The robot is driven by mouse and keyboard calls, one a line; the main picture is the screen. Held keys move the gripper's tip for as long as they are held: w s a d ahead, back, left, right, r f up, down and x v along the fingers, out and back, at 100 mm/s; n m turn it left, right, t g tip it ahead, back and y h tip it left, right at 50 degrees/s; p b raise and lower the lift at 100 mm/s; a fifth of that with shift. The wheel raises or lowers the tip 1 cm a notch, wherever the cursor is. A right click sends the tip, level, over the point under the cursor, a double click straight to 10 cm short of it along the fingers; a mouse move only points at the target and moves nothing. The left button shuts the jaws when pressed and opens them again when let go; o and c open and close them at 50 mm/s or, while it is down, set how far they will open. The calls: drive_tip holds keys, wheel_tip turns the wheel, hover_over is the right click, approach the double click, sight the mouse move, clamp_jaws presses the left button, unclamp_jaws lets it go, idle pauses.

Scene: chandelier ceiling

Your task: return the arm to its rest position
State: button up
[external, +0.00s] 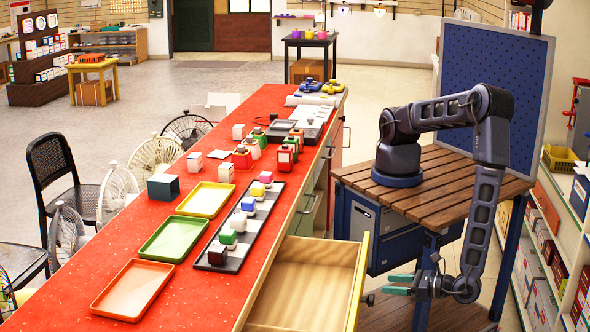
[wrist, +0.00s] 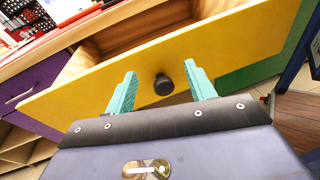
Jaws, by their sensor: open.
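My arm stands on a slatted wooden table (external: 440,176) to the right of the red counter. It bends over and hangs down past the table's front edge. My gripper (external: 396,284) is low, near the front of the open yellow drawer (external: 312,275). In the wrist view my gripper (wrist: 161,88) has its teal fingers apart, with the dark round drawer knob (wrist: 163,84) seen between them. The knob is not clasped. I cannot tell how far the fingertips are from the drawer front (wrist: 215,50). The drawer is pulled out and looks empty.
The red counter (external: 60,290) holds red, green and yellow trays, a dark tray of small colored blocks, and boxes. A blue pegboard (external: 492,90) stands behind my arm. Shelves (external: 545,230) line the right side. Open floor lies beyond the table.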

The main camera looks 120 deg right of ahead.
drive_tip(key=w+d+r+m+g+y, duration=0.25)
drive_tip(key=d+r+m+g, duration=0.3)
drive_tip(key=d+r, duration=0.85)
drive_tip(key=w+d+r+m+g+y, duration=0.1)
drive_tip(key=d+r+m+g+y, duration=0.45)
drive_tip(key=d+r, duration=0.85)
drive_tip(key=s+d+r+m+t+y, duration=0.25)
drive_tip(key=s+d+r+m, duration=0.55)
drive_tip(key=r, duration=0.4)
drive_tip(key=s+d+r+m+t+y, duration=0.3)
drive_tip(key=s+d+r+m, duration=0.2)
drive_tip(key=s, duration=0.8)
drive_tip(key=d, duration=0.3)
drive_tip(key=shift+d+r+t, duration=0.15)
drive_tip(key=shift+r+t, duration=0.05)
drive_tip(key=shift+t, duration=0.15)
